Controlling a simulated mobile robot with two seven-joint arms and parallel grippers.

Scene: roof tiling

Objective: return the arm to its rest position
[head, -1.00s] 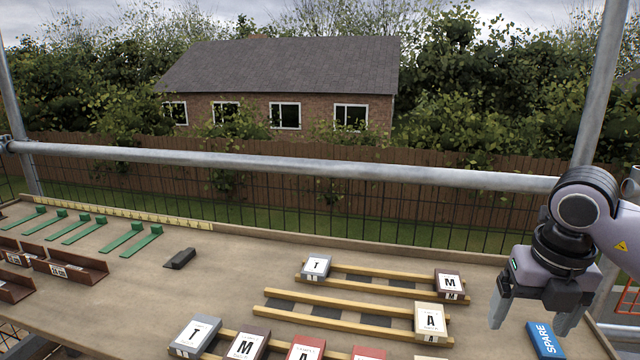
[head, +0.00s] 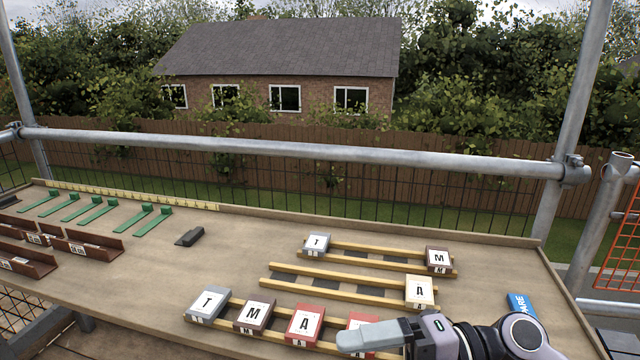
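My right gripper (head: 372,337) is low at the bottom right of the head view, its fingers pointing left over the front row of tiles. It covers part of a red tile (head: 362,323) at the right of that row. Only one finger shows clearly, so its opening cannot be told. No tile is seen in it. The rest of my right arm runs off the bottom right. My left gripper is not in view.
Wooden battens (head: 345,291) carry tiles marked T (head: 317,243), M (head: 438,258) and A (head: 420,291). A blue SPARE block (head: 521,306) lies at the right. Green pieces (head: 93,212) and brown trays (head: 84,246) are at the left. A metal rail (head: 300,150) runs behind.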

